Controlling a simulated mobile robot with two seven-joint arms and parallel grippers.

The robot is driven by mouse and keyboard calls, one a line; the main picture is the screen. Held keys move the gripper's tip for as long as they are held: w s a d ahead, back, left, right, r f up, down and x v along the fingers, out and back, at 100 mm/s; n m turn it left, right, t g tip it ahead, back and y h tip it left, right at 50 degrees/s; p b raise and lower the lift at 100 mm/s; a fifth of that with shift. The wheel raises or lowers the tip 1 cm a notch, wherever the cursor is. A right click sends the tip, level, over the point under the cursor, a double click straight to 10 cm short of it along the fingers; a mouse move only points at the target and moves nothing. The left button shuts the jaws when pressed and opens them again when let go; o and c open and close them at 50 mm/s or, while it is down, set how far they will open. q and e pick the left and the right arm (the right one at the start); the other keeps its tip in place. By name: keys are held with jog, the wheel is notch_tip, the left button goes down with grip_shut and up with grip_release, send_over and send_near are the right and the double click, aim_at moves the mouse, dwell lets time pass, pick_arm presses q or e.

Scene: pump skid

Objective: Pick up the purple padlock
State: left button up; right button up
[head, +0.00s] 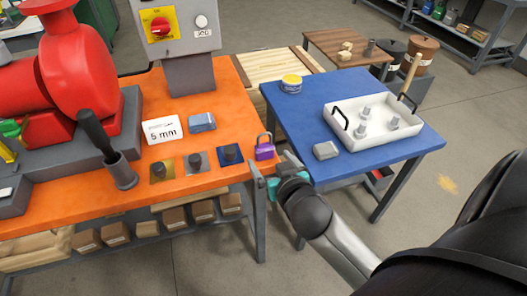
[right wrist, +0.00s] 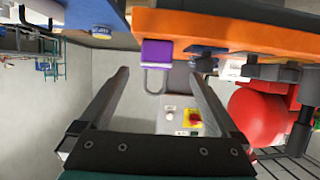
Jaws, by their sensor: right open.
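The purple padlock (head: 264,152) stands near the right front corner of the orange bench, its shackle up. My right gripper (head: 272,165) is at that corner, close in front of the padlock, with its jaws apart and nothing between them. In the right wrist view the padlock (right wrist: 157,53) appears upside down, ahead of the gap between the open fingers (right wrist: 159,76), its grey shackle pointing down in the picture. I cannot tell whether a finger touches it. My left gripper is not in view.
The orange bench (head: 222,90) also holds coloured plates with dark knobs, a blue-grey block (head: 202,122), a "5 mm" sign (head: 162,130) and a red pump (head: 78,70). A blue table (head: 300,118) to the right carries a white tray (head: 345,128) and a grey block (head: 326,150).

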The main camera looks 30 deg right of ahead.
aim_at(266, 152)
jog(key=x, duration=0.3)
jog(key=shift+w, duration=0.25)
jog(key=x, duration=0.1)
jog(key=b+x, duration=0.1)
jog(key=x, duration=0.1)
jog(key=b+x, duration=0.1)
jog(key=shift+w+d+f, duration=0.15)
jog(key=shift+d+f, duration=0.25)
jog(key=shift+w, duration=0.25)
grip_shut()
notch_tip(266, 152, up, 20)
jog(key=p, duration=0.7)
